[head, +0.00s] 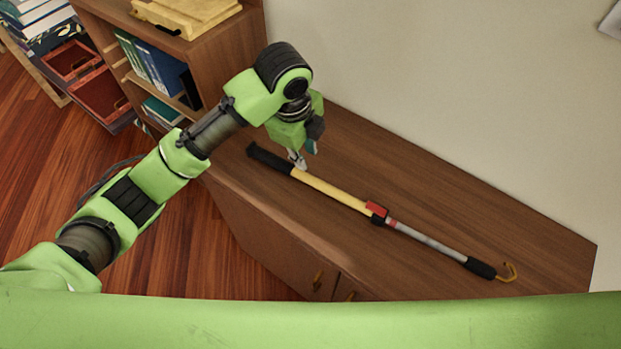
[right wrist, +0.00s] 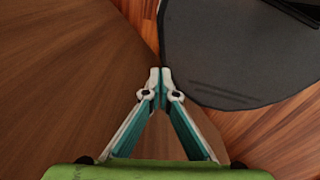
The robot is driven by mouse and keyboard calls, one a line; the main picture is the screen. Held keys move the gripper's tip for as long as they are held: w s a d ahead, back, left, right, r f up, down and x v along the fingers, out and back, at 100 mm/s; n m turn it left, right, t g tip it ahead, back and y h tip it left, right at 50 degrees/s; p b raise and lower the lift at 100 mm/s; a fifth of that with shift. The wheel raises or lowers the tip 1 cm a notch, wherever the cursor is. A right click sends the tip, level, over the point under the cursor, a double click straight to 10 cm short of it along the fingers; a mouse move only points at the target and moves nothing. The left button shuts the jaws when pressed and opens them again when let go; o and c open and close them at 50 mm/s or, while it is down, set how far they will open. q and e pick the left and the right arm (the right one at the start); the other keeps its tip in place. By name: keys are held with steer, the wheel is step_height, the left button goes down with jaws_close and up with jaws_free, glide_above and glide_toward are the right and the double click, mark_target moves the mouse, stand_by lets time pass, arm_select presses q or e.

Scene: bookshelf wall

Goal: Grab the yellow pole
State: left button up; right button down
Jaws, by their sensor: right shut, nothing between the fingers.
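The yellow pole (head: 335,193) lies slantwise on a brown wooden cabinet top in the head view. It has a black grip at its left end, a red and black clamp in the middle, a grey shaft and a yellow hook at the right end. My left gripper (head: 304,156) points down just at the pole, where the black grip meets the yellow part. Its white and teal fingers look apart; contact with the pole is unclear. My right gripper (right wrist: 160,78) shows in the right wrist view with its fingertips together and nothing between them. The pole is not in that view.
The cabinet top (head: 520,225) is otherwise clear, with a pale wall (head: 450,80) behind it. A bookshelf (head: 225,55) with books and a light wooden box (head: 185,12) stands at upper left. Red crates (head: 100,93) stand farther left. Wooden floor lies in front.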

arm_select(q)
steer(key=p, duration=0.1)
glide_above(312, 178)
steer(key=s, duration=0.1)
steer(key=f, duration=0.8)
steer(key=shift+a+f, duration=0.1)
steer(key=shift+a, duration=0.3)
steer(key=f, duration=0.1)
steer(key=f+p, duration=0.1)
steer(key=f, duration=0.2)
steer(key=shift+w+d, duration=0.2)
steer(key=shift+d, duration=0.05)
steer(key=shift+w+f, duration=0.15)
steer(key=shift+f, duration=0.45)
steer(key=shift+r, duration=0.1)
jaws_close()
